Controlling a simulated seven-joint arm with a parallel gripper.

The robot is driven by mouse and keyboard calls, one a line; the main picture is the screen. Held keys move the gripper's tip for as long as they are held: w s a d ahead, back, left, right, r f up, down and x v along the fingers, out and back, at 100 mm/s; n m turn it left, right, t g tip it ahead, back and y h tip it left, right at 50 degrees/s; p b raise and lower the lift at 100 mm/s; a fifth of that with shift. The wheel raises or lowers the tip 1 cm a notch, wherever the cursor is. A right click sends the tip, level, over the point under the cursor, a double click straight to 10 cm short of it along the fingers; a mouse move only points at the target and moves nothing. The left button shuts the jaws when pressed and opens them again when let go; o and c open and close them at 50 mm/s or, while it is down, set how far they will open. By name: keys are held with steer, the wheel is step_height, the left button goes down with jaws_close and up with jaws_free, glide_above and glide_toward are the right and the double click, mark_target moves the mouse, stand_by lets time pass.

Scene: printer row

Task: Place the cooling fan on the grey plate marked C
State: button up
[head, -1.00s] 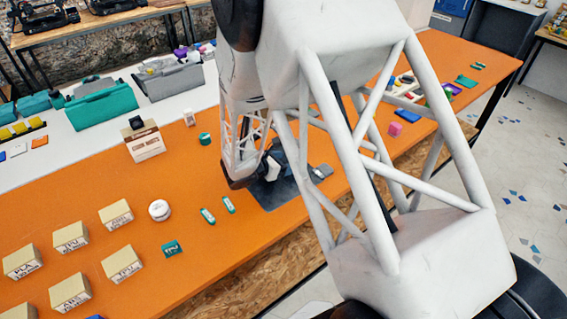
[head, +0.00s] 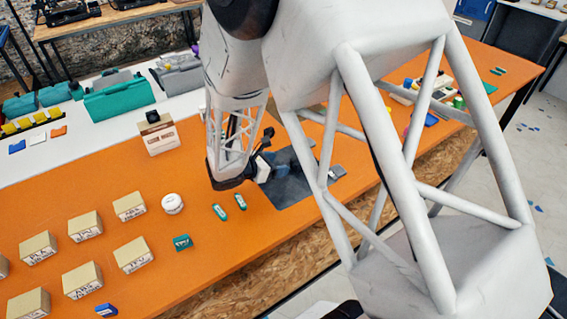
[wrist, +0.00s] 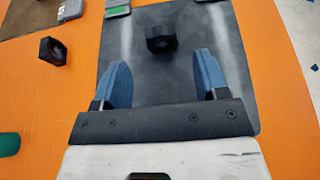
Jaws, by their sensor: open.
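Two small black blocks show in the wrist view, and I cannot tell for sure which is the cooling fan. One black block (wrist: 161,38) lies on the dark grey mat (wrist: 135,60), ahead of and between my fingers. The other, a squarish black piece with an opening (wrist: 53,50), lies on the orange table left of the mat. In the head view, a black piece (head: 267,135) shows beyond the mat (head: 290,192). My gripper (wrist: 163,66) is open over the mat with nothing between its blue fingers. No letter C is readable, so the marked plate cannot be picked out.
Grey pieces, one with a green face (wrist: 118,8), lie at the mat's far edge in the wrist view. In the head view, several labelled boxes (head: 83,226), a white round tub (head: 172,204) and teal pieces (head: 220,212) stand left of my arm. My arm hides part of the table.

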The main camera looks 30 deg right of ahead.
steer(key=shift+v, duration=1.5)
steer(key=shift+s+r+m, duration=0.2)
steer(key=shift+r+m, duration=0.1)
steer(key=shift+r, duration=0.15)
steer(key=s+a+r+m+t+y, duration=0.1)
steer(key=s+a+r+m+y, duration=0.5)
steer(key=s+a+r+m, duration=0.2)
steer(key=s+a+r+m+t+y, duration=0.1)
steer(key=s+a+r+m+y, duration=0.6)
steer(key=s+r, duration=0.6)
step_height(320, 180, up, 3)
steer(key=a+m, duration=0.1)
steer(key=m, duration=0.1)
steer(key=shift+r+m+t, duration=0.2)
steer(key=shift+m+t, duration=0.1)
